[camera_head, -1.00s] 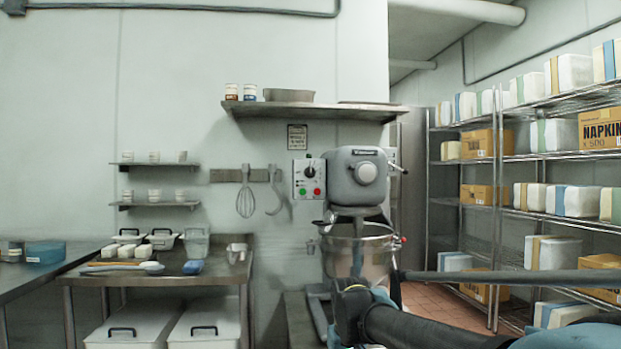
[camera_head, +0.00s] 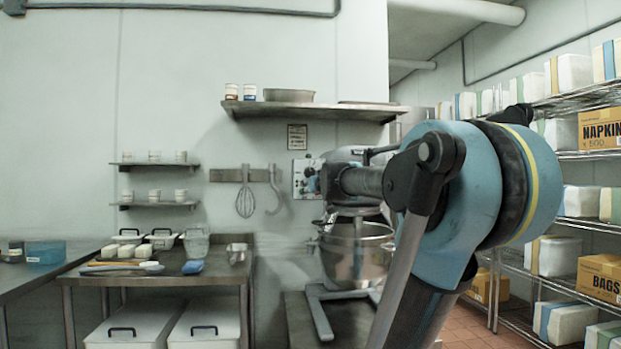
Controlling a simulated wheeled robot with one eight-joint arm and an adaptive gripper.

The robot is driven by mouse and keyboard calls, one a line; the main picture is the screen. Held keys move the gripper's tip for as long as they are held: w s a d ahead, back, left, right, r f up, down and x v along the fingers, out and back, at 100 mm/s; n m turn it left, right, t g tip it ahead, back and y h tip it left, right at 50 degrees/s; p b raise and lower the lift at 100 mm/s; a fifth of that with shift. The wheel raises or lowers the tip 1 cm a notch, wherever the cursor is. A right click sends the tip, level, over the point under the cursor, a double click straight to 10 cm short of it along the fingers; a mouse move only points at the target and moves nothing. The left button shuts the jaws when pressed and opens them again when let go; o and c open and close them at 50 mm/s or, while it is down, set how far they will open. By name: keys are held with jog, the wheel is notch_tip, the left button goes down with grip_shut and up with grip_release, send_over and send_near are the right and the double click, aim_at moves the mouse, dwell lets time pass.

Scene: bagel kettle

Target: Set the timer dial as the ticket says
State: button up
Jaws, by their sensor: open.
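The grey stand mixer (camera_head: 352,212) stands past the middle of the view, mostly behind my arm. Its pale control panel (camera_head: 299,187) is on its left side and partly covered. The timer dial is at the panel's upper part; my gripper hides most of it, so its setting cannot be read. My gripper (camera_head: 314,181) is open, small and end-on at the panel, close to the dial. I cannot tell whether it touches it. A small framed notice (camera_head: 297,138) hangs on the wall above the panel; its text is too small to read, and I cannot tell whether it is the ticket.
The steel mixer bowl (camera_head: 352,258) sits below the mixer head. A wall shelf (camera_head: 310,109) with jars and a pan is above. A whisk (camera_head: 245,202) and hook hang left of the panel. A prep table (camera_head: 225,272) stands lower left; wire racks (camera_head: 575,222) are at right.

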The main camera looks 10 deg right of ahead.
notch_tip(320, 180, up, 5)
jog(key=w+d+t, duration=0.1)
jog(key=w, duration=0.2)
send_near(310, 173)
jog(key=shift+m+h, duration=0.3)
jog(key=shift+h, duration=0.1)
jog(key=w, duration=0.9)
jog(key=shift+w+a+f, duration=0.1)
jog(key=shift+a+f, duration=0.05)
jog(key=shift+a, duration=0.15)
jog(key=shift+c, duration=0.4)
jog(key=c, duration=1)
